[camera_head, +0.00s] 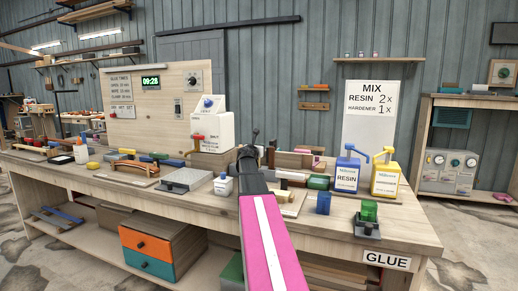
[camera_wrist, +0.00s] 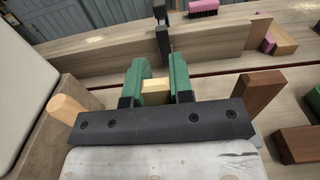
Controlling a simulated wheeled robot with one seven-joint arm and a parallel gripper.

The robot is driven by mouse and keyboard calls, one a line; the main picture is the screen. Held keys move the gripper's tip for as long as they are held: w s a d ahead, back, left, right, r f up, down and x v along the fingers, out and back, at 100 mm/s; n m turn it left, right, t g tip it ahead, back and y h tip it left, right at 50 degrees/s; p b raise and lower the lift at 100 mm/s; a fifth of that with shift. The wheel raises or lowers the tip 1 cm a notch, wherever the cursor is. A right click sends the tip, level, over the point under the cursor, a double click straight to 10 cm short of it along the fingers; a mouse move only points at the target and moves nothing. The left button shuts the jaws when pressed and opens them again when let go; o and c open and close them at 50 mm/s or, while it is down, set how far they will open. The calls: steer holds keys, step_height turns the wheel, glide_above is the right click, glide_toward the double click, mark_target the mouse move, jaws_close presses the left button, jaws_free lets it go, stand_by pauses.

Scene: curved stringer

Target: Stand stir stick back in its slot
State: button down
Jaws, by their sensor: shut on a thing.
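My gripper (camera_wrist: 157,78) has two green fingers. In the wrist view they are closed on a pale wooden piece, which I take to be the stir stick (camera_wrist: 155,92). Only its short, blocky near end shows; the rest is hidden, so I cannot tell its tilt or whether it touches anything below. In the head view my pink and black arm reaches over the middle of the bench (camera_head: 410,235) and hides the gripper's hold. I cannot make out the slot in either view.
A blue resin bottle (camera_head: 346,175) and a yellow bottle (camera_head: 386,178) stand to the right. A white machine (camera_head: 213,131) stands behind and left of my arm. In the wrist view, a wooden dowel (camera_wrist: 68,108) and a brown block (camera_wrist: 255,93) flank my gripper closely.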

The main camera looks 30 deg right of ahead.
steer(key=shift+f, duration=0.3)
steer(key=shift+c, duration=1.8)
jaws_free()
steer(key=shift+r, duration=0.1)
step_height(320, 180, up, 9)
